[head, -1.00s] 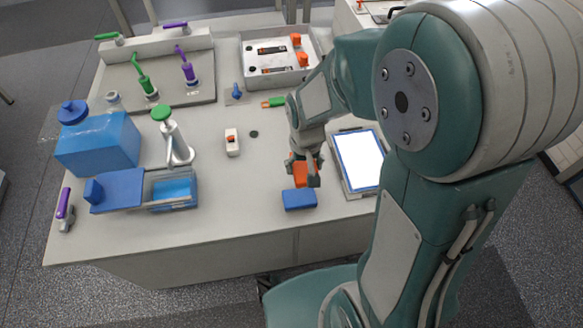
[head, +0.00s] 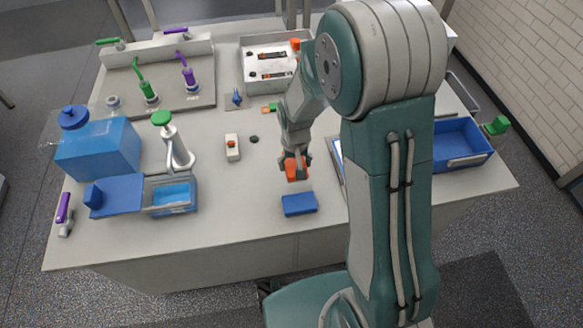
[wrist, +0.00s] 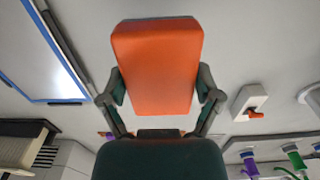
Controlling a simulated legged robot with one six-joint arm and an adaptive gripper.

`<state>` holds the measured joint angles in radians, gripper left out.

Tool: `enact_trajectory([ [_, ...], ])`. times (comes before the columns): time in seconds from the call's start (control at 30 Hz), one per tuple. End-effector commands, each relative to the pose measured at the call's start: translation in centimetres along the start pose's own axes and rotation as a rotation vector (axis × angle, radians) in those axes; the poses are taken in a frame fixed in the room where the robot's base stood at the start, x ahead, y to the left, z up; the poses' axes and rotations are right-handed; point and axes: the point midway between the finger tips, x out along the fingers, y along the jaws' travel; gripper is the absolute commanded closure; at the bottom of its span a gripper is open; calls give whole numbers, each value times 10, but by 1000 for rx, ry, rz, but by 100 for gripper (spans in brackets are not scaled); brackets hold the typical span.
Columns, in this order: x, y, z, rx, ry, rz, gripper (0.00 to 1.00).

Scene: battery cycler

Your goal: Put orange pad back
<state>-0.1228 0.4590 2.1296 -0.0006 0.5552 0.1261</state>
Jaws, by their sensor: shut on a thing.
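The orange pad (head: 294,171) is a flat orange block. My gripper (head: 295,163) is shut on it and points down toward the table, just behind the blue block (head: 299,204) in the head view. In the wrist view the pad (wrist: 157,65) fills the upper middle, with a finger of my gripper (wrist: 158,97) at each side. The pad shows apart from the blue block, with a strip of bare table between them. I cannot tell how high it is above the table.
A tablet (wrist: 38,45) lies right of the pad, mostly behind my arm in the head view. A small white switch box (head: 232,147) stands to the left.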

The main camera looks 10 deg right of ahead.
Motion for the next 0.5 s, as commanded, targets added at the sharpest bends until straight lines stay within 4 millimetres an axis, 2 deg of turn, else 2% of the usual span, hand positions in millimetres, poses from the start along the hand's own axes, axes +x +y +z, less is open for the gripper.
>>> enact_trajectory([
  [0.1,18,-2,-14,0,-3,0,63],
  [0.2,26,-3,-21,0,0,0,63],
  [0.37,33,-3,-28,0,1,0,63],
  [0.5,54,-4,-29,0,-4,1,63],
])
